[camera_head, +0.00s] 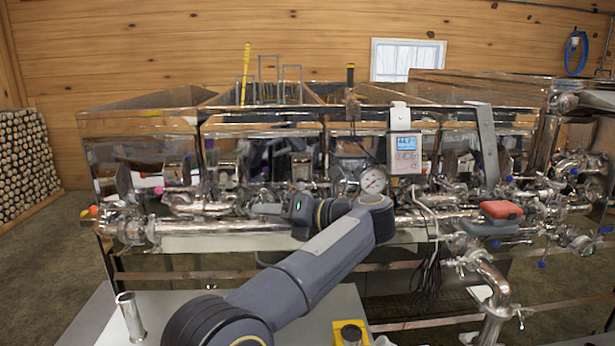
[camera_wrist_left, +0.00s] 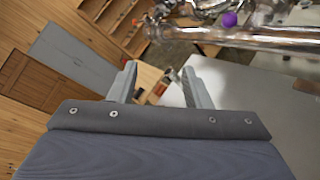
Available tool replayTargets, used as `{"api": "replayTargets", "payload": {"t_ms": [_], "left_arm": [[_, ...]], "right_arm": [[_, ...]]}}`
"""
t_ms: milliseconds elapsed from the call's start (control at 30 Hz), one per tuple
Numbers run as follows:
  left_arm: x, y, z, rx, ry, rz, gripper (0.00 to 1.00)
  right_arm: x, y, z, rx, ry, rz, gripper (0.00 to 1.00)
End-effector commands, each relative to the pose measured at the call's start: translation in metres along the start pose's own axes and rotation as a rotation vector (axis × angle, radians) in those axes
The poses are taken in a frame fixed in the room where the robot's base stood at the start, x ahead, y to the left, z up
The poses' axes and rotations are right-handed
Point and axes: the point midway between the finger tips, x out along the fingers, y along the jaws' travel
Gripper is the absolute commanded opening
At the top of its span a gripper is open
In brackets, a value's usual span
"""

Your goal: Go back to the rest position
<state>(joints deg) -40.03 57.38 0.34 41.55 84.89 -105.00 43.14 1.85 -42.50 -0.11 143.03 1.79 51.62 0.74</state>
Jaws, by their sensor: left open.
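My left arm comes up from the bottom of the head view and bends back to the left at its far end. My left gripper (camera_head: 262,208) is in front of the evaporator's (camera_head: 215,208) lower pipes, pointing left. In the left wrist view its two fingers (camera_wrist_left: 162,84) are apart, with nothing held between them. Whether the gripper touches the pipes cannot be told from the head view. My right gripper does not show in either view.
A grey table (camera_head: 95,318) stands in front, with a metal cylinder (camera_head: 130,318) and a yellow block (camera_head: 350,332) on it. A gauge (camera_head: 373,180), a digital display (camera_head: 405,150) and a red-topped box (camera_head: 501,211) are on the evaporator. Stacked logs (camera_head: 25,160) are at far left.

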Motion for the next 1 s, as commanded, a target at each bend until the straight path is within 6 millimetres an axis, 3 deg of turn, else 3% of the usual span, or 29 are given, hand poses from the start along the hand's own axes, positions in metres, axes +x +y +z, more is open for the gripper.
{"api": "replayTargets", "payload": {"t_ms": [267, 400, 500, 567, 667, 767, 1000], "left_arm": [[0.054, 0.048, 0.053, 0.073, -0.254, -0.029, 0.44], [0.084, 0.087, 0.083, 0.179, -0.472, -0.037, 0.44], [0.100, 0.120, 0.095, 0.321, -0.685, -0.037, 0.44], [0.103, 0.136, 0.092, 0.439, -0.826, -0.039, 0.44], [0.098, 0.153, 0.067, 0.666, -1.049, -0.046, 0.44], [0.084, 0.157, 0.015, 0.923, -1.251, -0.071, 0.44], [0.045, 0.137, -0.164, 1.506, -1.593, -0.227, 0.44]], "right_arm": [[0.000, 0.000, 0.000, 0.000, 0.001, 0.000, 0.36], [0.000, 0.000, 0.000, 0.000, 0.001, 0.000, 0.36], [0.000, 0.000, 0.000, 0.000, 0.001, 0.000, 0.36], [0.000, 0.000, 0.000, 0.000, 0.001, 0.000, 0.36], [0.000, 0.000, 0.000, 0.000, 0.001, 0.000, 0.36], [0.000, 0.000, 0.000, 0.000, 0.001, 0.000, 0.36], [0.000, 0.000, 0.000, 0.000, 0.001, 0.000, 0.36]]}}
